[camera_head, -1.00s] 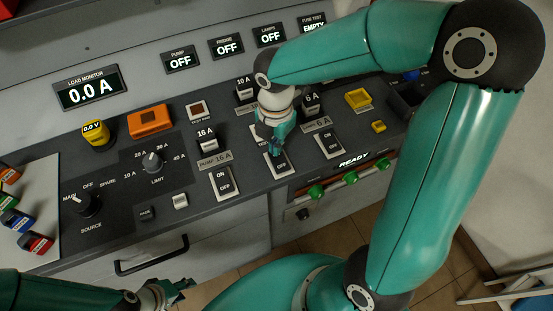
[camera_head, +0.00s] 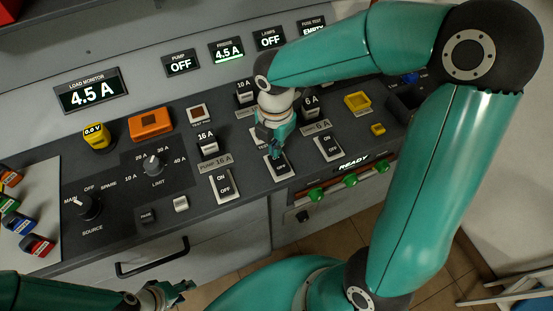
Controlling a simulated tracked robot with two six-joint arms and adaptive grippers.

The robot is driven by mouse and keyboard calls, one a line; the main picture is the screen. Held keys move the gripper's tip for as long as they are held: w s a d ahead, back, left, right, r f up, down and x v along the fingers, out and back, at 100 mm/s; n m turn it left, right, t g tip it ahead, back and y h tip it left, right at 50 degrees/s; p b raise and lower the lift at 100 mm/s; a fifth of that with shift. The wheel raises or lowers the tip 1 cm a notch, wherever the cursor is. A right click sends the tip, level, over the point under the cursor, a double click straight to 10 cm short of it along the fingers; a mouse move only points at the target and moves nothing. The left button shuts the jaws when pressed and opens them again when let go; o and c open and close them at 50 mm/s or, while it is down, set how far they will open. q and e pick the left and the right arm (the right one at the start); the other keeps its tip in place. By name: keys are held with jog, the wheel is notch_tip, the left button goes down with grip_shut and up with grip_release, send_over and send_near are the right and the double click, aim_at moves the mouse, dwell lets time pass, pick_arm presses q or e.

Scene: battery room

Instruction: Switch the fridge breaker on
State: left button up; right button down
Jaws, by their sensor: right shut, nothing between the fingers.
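The fridge breaker (camera_head: 279,169) is the middle one of three white-framed ON/OFF rockers on the dark panel. My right gripper (camera_head: 276,153) is shut and empty at its upper end and hides that part; I cannot tell whether it touches. The fridge display (camera_head: 227,51) reads 4.5 A with a green light strip under it. The load monitor (camera_head: 90,91) reads 4.5 A. My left gripper (camera_head: 174,290) is at the bottom edge, away from the panel; its fingers are too small to judge.
The pump breaker (camera_head: 223,185) is to the left and the lamps breaker (camera_head: 328,147) to the right. The pump display (camera_head: 181,63) and lamps display (camera_head: 269,38) read OFF. A source knob (camera_head: 87,206) and limit knob (camera_head: 154,163) are at the left. Green-knobbed levers (camera_head: 316,194) line the front edge.

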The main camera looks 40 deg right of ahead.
jog(key=shift+r+p, duration=2.2)
jog(key=shift+r, duration=0.65)
pick_arm(q)
notch_tip(320, 180, up, 5)
